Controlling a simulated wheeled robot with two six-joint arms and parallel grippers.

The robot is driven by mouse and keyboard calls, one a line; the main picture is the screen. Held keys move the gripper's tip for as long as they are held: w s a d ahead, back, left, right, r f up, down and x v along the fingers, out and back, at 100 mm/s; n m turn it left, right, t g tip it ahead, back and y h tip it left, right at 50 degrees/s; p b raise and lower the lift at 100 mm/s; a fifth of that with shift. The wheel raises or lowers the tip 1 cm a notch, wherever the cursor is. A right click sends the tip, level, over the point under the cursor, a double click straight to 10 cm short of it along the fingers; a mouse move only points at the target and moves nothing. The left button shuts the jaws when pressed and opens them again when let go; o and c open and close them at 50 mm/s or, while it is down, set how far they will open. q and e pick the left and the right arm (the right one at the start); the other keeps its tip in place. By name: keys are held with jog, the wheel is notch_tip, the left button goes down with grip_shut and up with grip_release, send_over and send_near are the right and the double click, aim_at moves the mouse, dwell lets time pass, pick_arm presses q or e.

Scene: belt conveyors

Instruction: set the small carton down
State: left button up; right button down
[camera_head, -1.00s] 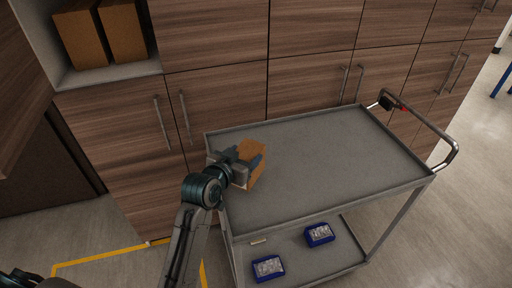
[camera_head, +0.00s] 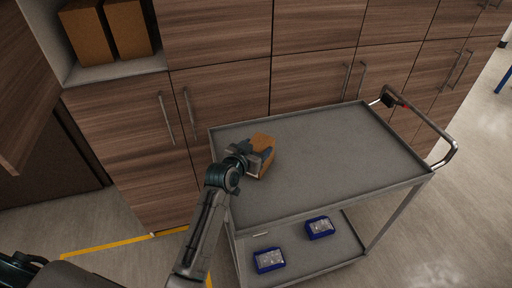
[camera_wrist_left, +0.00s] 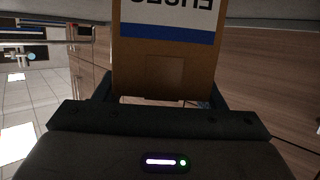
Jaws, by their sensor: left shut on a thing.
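The small carton (camera_head: 262,145) is an orange-brown box at the left end of the grey cart's top shelf (camera_head: 320,150). My left gripper (camera_head: 256,157) is shut on it, reaching in from the left. In the left wrist view the carton (camera_wrist_left: 165,70) sits between the fingers and shows a white and blue label with upside-down print. I cannot tell whether its bottom touches the shelf. My right gripper is not in view.
The cart's top is otherwise clear, with a raised rim. Wooden cabinets (camera_head: 220,110) stand behind, and larger cartons (camera_head: 128,28) fill an open cubby at upper left.

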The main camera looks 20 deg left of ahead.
pick_arm(q)
jog(key=o, duration=1.5)
jog(key=shift+r, duration=0.15)
jog(key=shift+s+a, duration=0.1)
jog(key=shift+s, duration=0.25)
jog(key=b+v, duration=0.2)
jog(key=v, duration=0.9)
jog(key=shift+s+r, duration=0.1)
jog(key=shift+s, duration=0.1)
